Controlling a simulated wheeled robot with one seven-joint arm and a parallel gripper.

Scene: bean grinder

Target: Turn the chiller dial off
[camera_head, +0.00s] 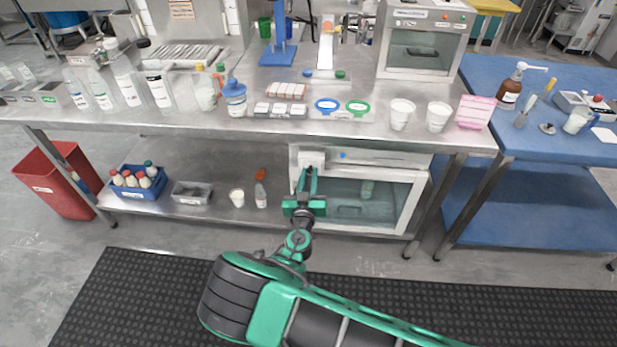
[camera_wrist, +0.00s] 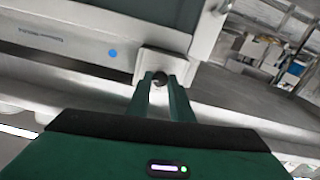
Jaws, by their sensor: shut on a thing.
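The chiller (camera_head: 398,190) is a white cabinet with a glass door on the lower shelf under the steel table. Its top front panel also shows in the wrist view (camera_wrist: 75,38), tilted, with a blue dot on it. The dial (camera_wrist: 159,78) is a small dark round knob on a light square plate (camera_wrist: 178,64) at the panel's end. My gripper (camera_wrist: 161,82) is shut on the dial, with one green finger on each side. In the head view my gripper (camera_head: 308,176) reaches the chiller's upper left corner. It hides the dial there, and the dial's setting cannot be read.
The steel tabletop (camera_head: 240,135) above my gripper holds bottles, cups and trays. On the lower shelf left of the chiller are a small bottle (camera_head: 260,196), a white cup (camera_head: 237,198), a grey bin (camera_head: 192,192) and a blue crate (camera_head: 137,188) of bottles.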

